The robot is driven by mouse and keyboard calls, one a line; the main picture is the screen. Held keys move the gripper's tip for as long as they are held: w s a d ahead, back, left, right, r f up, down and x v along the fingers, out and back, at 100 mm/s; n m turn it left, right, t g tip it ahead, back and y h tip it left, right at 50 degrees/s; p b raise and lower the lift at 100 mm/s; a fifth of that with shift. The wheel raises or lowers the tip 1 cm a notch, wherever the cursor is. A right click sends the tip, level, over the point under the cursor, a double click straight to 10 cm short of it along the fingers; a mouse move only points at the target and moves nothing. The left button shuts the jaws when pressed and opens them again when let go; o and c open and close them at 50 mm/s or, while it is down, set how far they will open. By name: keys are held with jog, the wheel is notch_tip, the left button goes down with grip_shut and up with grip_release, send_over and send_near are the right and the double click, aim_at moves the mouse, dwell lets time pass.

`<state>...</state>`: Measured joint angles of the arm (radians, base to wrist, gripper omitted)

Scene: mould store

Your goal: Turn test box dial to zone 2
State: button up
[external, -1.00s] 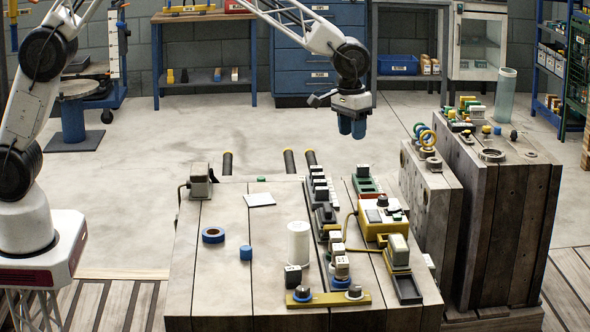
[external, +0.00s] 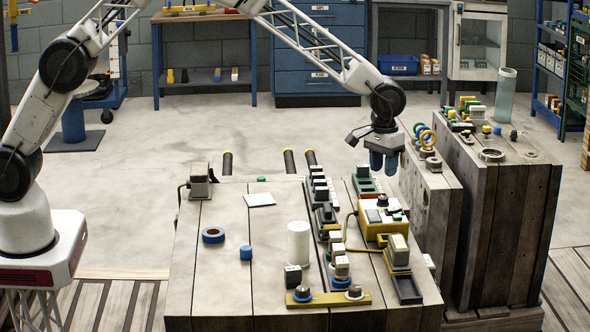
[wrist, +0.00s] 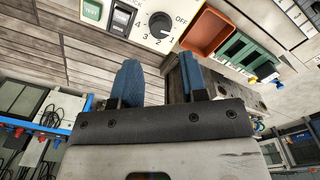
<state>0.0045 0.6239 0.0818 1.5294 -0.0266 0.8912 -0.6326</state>
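The test box (external: 370,231) is yellow with a pale top panel and sits on the right part of the wooden crate top. Its black round dial (external: 382,201) also shows at the top of the wrist view (wrist: 159,25), with OFF, 1, 2 and 3 printed around it. I cannot clearly tell where its pointer is set. My gripper (external: 384,161) hangs in the air above and behind the box, apart from the dial. In the wrist view its two blue fingers (wrist: 161,82) are spread, with nothing between them.
A green tray (external: 364,186) and a row of black-and-white blocks (external: 319,190) are near the box. Taller wooden blocks (external: 500,215) with rings and knobs stand close on the right. A white cylinder (external: 299,243) stands to the left.

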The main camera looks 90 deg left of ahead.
aim_at(383, 198)
jog(key=shift+d+f, duration=0.1)
jog(key=shift+f, duration=3.8)
jog(key=shift+c, duration=0.5)
jog(key=c, duration=0.5)
jog(key=shift+c, duration=0.2)
